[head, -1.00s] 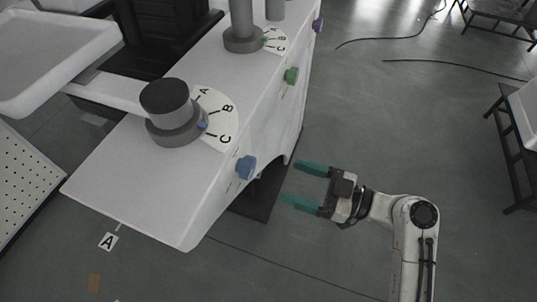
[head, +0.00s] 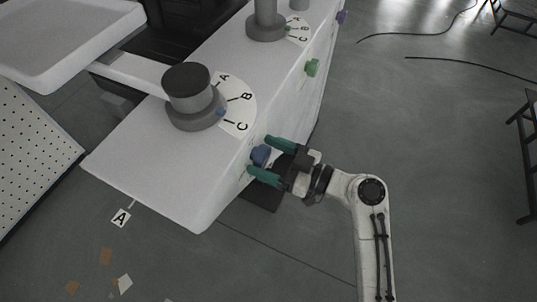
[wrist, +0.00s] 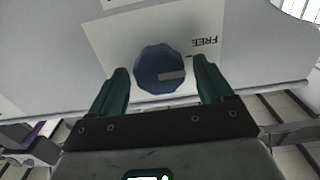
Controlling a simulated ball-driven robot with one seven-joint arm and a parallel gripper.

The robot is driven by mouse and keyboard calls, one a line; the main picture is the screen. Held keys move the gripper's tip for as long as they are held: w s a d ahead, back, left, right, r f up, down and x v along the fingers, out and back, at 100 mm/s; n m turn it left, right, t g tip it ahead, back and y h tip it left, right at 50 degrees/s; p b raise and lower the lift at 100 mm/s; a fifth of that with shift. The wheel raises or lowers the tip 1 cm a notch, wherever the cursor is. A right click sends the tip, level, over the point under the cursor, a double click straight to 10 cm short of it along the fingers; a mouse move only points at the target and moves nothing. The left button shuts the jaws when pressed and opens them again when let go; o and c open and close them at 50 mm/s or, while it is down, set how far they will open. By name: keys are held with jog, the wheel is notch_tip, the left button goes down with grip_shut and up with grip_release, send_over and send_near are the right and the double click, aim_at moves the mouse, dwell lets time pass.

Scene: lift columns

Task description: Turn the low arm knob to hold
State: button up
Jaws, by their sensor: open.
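A blue faceted knob (head: 260,155) sits on the side of the white column housing, near its front end. In the wrist view the blue knob (wrist: 160,69) has a grey bar mark pointing right. The upside-down word FREE (wrist: 205,42), with a short tick, is on a pale plate up and right of the knob. No hold label is legible. My gripper (head: 259,154) is open, its green fingers on either side of the knob. In the wrist view my gripper (wrist: 161,66) shows a gap beside the knob on both sides.
A grey column with a dark cap (head: 189,88) stands on the housing by an A-B-C dial (head: 238,108). A green knob (head: 312,67) and a purple knob (head: 342,17) lie farther along the same side. Open floor (head: 430,150) is at right.

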jog(key=c, duration=1)
jog(key=shift+m, duration=0.3)
jog(key=m+p, duration=0.1)
jog(key=m, duration=0.2)
jog(key=shift+w+m, duration=0.1)
jog(key=shift+m, duration=0.2)
jog(key=m+p, duration=0.1)
jog(key=m, duration=0.3)
jog(key=shift+w+d+m+p, duration=0.1)
jog(key=shift+m+p, duration=0.2)
jog(key=m+p, duration=0.3)
jog(key=m, duration=0.2)
jog(key=shift+w+f+m+p, duration=0.15)
jog(key=shift+m+p, duration=0.3)
jog(key=shift+m, duration=0.55)
jog(key=shift+s+f+m+p, duration=0.1)
jog(key=shift+m+p, duration=0.35)
jog(key=shift+m, duration=0.55)
